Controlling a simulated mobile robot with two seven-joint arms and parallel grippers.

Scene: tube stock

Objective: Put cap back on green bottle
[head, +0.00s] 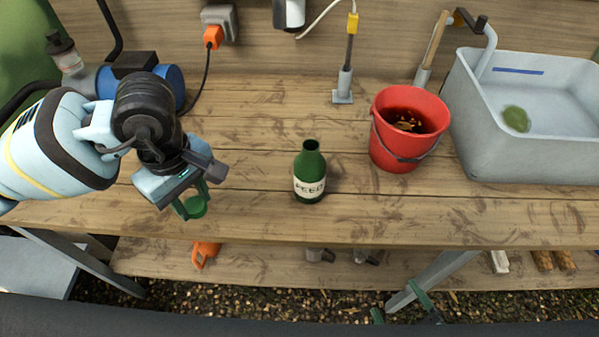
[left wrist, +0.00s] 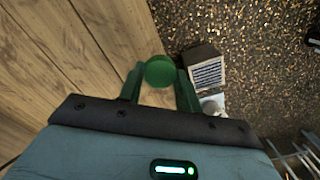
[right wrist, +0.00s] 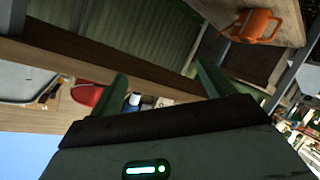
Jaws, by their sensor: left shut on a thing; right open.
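The green bottle (head: 309,174) stands upright and uncapped near the front middle of the wooden bench, with a cream label on its side. My left gripper (head: 194,204) is to the left of the bottle, over the bench's front edge, shut on the green cap (head: 196,207). The cap also shows between the fingertips in the left wrist view (left wrist: 159,71). My right gripper (right wrist: 160,85) shows only in its own wrist view, open and empty, below the bench level. The bottle is not in either wrist view.
A metal post (head: 344,85) rises at the back. The bench between my left gripper and the bottle is clear. An orange can (head: 205,253) is on the lower shelf.

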